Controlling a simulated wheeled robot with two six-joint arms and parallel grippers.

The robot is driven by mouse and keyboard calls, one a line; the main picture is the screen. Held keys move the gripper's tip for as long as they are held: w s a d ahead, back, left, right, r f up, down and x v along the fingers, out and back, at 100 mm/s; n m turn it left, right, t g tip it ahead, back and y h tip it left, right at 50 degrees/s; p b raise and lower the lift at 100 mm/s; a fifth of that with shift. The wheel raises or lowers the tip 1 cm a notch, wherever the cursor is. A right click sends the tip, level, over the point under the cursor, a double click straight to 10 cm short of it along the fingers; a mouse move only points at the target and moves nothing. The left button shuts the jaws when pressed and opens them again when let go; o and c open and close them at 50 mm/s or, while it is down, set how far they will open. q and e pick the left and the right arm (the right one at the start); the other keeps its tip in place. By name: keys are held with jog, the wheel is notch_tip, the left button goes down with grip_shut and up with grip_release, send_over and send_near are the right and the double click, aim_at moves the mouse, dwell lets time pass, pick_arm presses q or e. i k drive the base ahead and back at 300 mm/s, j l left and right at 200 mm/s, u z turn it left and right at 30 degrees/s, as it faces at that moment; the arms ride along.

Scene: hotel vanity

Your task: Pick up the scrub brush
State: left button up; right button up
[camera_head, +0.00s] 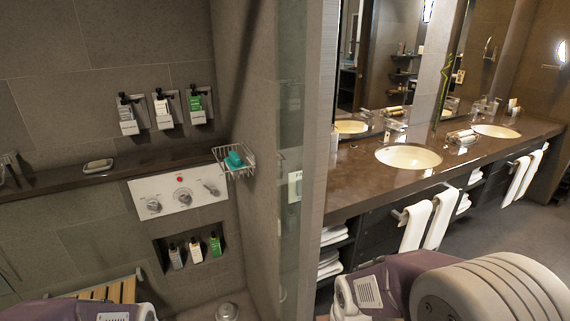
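A small teal object (235,160) lies in a wire basket (238,174) on the shower's corner wall. It may be the scrub brush, but it is too small to tell, and I see no other clear brush. The basket's wires partly cover it. Parts of my own arms show along the bottom edge at left and right. Neither gripper is in view.
A glass panel (291,120) and wall edge separate the shower from the vanity counter (362,180). A shelf holds a soap dish (97,166). Bottle dispensers (162,108) hang above the control panel (178,193). A slatted wooden seat (113,290) stands low left.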

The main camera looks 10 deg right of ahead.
aim_at(234, 162)
jog(key=u, duration=1)
jog(key=i+z, duration=0.3)
jog(key=i+j+z, duration=0.3)
jog(key=l, duration=0.1)
